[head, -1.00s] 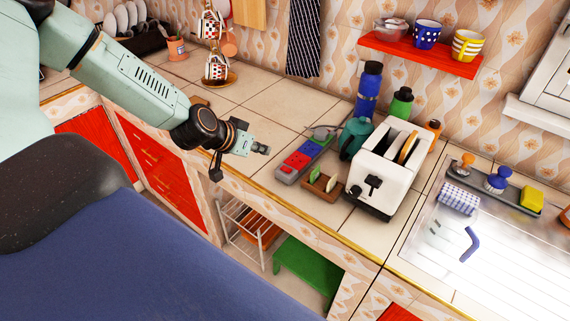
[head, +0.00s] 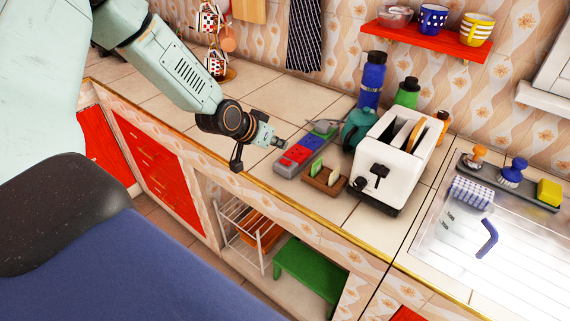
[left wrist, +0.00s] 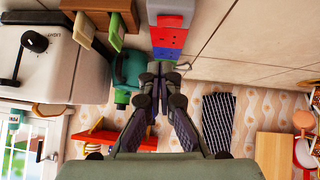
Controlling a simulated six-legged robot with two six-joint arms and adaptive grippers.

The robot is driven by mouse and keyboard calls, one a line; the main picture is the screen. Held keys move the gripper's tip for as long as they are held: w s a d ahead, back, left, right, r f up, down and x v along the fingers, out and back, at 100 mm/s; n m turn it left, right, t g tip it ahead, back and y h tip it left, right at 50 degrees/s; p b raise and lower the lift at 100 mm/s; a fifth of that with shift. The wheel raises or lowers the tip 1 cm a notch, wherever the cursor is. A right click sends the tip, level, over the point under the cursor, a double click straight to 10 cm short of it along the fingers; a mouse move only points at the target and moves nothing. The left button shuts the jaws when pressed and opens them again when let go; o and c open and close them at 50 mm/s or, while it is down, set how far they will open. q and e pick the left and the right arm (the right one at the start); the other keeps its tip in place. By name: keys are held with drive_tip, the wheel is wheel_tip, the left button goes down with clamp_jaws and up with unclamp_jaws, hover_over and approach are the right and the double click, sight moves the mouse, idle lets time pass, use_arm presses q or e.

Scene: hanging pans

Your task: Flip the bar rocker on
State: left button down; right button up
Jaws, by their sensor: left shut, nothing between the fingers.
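The bar is a grey strip (head: 282,171) on the counter with blue and red sections on top. It also shows in the left wrist view, with its red section (left wrist: 170,38) beyond the fingertips. Its rocker is too small to make out, and I cannot tell its position. My left gripper (head: 280,143) is shut and empty, close to the left side of the bar and apparently above the counter. It also shows in the left wrist view (left wrist: 160,76), fingertips together before the bar's near end. I cannot tell whether it touches the bar. My right gripper is not in view.
A white toaster (head: 380,178) with bread stands right of the bar. A small wooden rack (head: 325,180) and a teal pot (head: 357,131) stand between them. Bottles (head: 372,82) stand behind.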

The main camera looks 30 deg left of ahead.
sight(290, 162)
use_arm(q)
drive_tip(key=f, duration=0.2)
drive_tip(key=w+f+b, duration=0.1)
drive_tip(key=f, duration=0.1)
drive_tip(key=shift+w+d, duration=0.1)
drive_tip(key=shift+d, duration=0.1)
drive_tip(key=shift+w+d+f, duration=0.1)
drive_tip(key=shift+d+f, duration=0.05)
drive_tip(key=shift+f, duration=0.45)
drive_tip(key=shift+w+f, duration=0.15)
drive_tip(key=shift+f, duration=0.15)
drive_tip(key=shift+r, duration=0.1)
drive_tip(key=shift+s+d+f+b, duration=0.15)
drive_tip(key=shift+s+f+b, duration=0.05)
drive_tip(key=shift+f+b, duration=0.25)
drive_tip(key=shift+r, duration=0.1)
